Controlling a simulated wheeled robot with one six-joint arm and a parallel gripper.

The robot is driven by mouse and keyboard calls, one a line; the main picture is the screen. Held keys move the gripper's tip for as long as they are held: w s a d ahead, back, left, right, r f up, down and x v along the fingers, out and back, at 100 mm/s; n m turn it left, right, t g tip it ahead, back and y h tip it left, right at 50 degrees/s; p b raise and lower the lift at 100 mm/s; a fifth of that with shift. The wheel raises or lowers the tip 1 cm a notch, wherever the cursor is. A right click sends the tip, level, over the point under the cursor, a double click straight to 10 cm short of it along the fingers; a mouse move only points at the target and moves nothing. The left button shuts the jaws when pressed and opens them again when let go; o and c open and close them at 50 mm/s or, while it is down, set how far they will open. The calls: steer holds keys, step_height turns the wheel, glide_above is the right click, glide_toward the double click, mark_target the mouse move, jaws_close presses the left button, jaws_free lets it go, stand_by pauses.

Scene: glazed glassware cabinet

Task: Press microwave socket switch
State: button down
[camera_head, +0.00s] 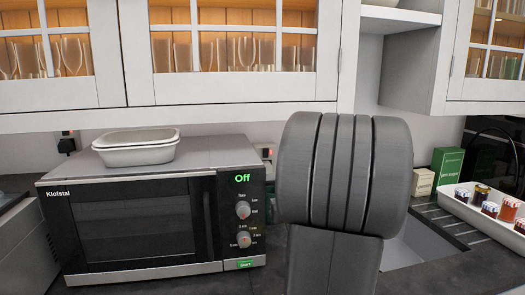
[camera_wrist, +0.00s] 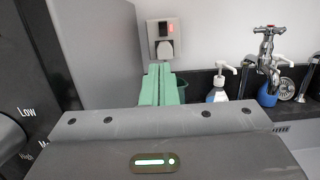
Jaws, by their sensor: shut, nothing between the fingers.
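The microwave (camera_head: 145,225) stands on the counter in the head view, with "Off" lit on its display. The same socket is partly visible at the microwave's back right in the head view (camera_head: 267,153). My gripper (camera_wrist: 159,68) is shut, its green fingers empty. In the wrist picture they appear just below the socket; contact cannot be told. The head view hides the fingers behind my arm.
The microwave's side (camera_wrist: 95,45) rises left of my gripper. A soap bottle (camera_wrist: 217,90) and a tap (camera_wrist: 267,50) stand to the right. A white dish (camera_head: 135,150) sits on the microwave. Another socket (camera_head: 68,143) is at left; a tray of jars (camera_head: 452,200) at right.

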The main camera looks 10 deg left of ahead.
mark_target(265, 150)
steer(key=p+x, duration=0.6)
steer(key=x, duration=1.7)
steer(key=shift+w+r, duration=0.15)
steer(key=shift+w, duration=0.2)
steer(key=shift+w+a+r+p, duration=0.15)
steer(key=shift+r+p, duration=0.25)
steer(key=shift+p, duration=0.6)
steer(key=shift+f+g, duration=0.3)
